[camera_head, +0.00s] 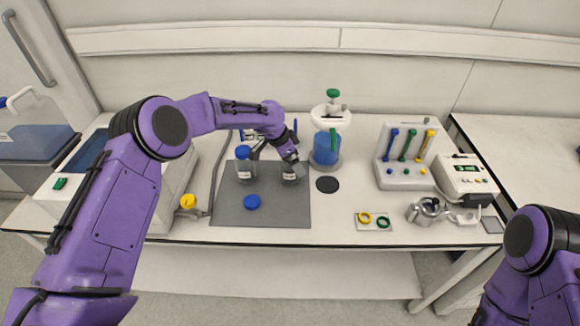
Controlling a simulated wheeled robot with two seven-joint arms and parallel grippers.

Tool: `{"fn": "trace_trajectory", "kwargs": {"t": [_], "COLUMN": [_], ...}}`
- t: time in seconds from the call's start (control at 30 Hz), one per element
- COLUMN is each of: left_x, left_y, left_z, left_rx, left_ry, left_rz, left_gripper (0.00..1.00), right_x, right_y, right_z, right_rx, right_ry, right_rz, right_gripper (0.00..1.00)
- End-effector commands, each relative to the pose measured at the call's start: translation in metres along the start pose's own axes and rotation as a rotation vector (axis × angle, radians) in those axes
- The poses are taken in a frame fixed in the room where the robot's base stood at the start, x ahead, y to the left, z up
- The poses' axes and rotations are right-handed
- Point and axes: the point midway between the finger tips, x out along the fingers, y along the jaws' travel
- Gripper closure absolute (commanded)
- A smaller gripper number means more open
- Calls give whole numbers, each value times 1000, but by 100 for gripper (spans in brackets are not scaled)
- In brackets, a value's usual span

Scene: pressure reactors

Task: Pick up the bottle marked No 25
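A bottle with a blue cap (244,166) stands upright on the left of the grey mat (228,212). A second, clear bottle (293,177) stands on the mat's right part, its top hidden by my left gripper. Both have pale labels, too small to read, so I cannot tell which is No 25. A loose blue cap (252,202) lies on the mat. My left gripper (291,163) points down over the second bottle. Its fingers are too hidden to tell whether it is open or grips the bottle. My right gripper is out of view.
Right of the mat are a blue vessel (326,148) on a stand, a black disc (327,184), a tool rack (408,158), a tray with two rings (373,221), a metal pot (427,210) and a white device (465,178). The front centre table strip is clear.

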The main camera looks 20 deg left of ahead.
Motion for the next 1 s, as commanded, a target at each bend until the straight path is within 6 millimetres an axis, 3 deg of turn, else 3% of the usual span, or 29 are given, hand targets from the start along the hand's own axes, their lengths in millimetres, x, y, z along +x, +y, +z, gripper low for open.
{"fn": "trace_trajectory", "kwargs": {"t": [0.1, 0.3, 0.57, 0.73, 0.83, 1.0], "left_x": [0, 0, -1, -14, -35, -88], "left_y": [0, 0, 0, -1, 2, 31], "left_z": [0, 0, 0, -6, -13, -4], "left_rx": [0, 0, 0, 1, 1, 3], "left_ry": [0, 0, 1, 3, 5, 5], "left_rz": [0, 1, 0, -2, -3, -2], "left_gripper": [0, 64, 64, 64, 64, 64], "right_x": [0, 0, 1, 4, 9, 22], "right_y": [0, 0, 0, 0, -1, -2], "right_z": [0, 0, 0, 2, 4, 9], "right_rx": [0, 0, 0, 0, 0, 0], "right_ry": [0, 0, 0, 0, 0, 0], "right_rz": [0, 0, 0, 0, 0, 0], "right_gripper": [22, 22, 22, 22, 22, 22]}}
